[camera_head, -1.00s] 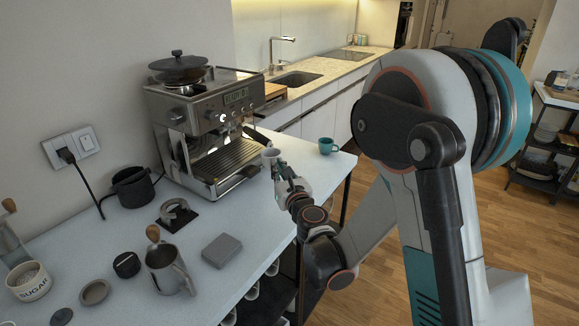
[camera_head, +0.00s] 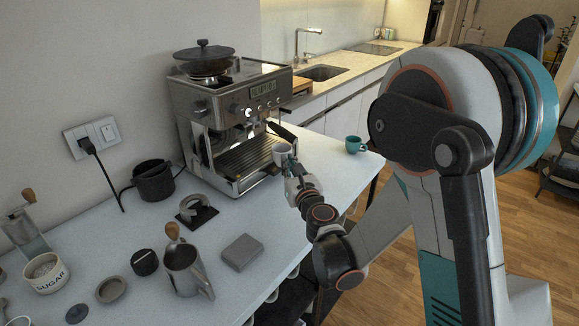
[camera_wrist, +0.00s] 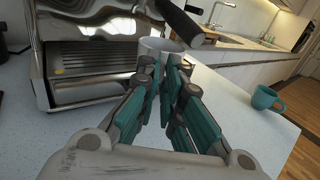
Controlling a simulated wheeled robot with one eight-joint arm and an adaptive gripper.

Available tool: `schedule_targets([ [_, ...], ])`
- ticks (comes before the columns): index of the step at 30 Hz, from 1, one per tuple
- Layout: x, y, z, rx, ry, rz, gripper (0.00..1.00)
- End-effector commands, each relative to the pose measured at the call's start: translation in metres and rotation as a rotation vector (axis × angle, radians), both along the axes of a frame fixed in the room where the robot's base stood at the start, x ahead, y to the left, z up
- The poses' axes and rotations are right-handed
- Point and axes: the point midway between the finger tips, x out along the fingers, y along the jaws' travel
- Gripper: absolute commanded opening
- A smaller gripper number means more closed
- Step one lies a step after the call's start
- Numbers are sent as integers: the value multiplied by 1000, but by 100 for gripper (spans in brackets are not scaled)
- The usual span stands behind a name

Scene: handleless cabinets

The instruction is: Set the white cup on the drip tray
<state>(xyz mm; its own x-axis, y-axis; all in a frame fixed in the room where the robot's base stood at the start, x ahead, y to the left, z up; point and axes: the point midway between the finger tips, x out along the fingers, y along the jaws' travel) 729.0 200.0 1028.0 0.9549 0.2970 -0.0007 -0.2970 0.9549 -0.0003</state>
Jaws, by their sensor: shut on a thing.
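The white cup (camera_head: 282,153) is at my gripper (camera_head: 291,166), in front of the espresso machine's right side. In the wrist view, my gripper (camera_wrist: 165,70) has its teal-padded fingers closed on the white cup (camera_wrist: 160,46), and the fingers hide much of its lower part. The drip tray (camera_head: 247,156) is the slatted metal grille at the base of the espresso machine (camera_head: 225,120); it also shows in the wrist view (camera_wrist: 95,58). The cup is to the right of the tray. I cannot tell how far it is above the counter.
A black portafilter handle (camera_wrist: 180,22) juts out above the cup. A teal cup (camera_head: 355,145) stands near the counter's right edge. A milk pitcher (camera_head: 182,268), a grey block (camera_head: 242,251) and a sugar bowl (camera_head: 45,273) stand on the near counter.

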Motion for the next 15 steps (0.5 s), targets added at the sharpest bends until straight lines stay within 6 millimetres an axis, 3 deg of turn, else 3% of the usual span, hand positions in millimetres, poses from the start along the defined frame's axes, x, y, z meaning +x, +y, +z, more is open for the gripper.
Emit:
schedule_targets([
  [15,11,15,-1,0,0,-2,0],
])
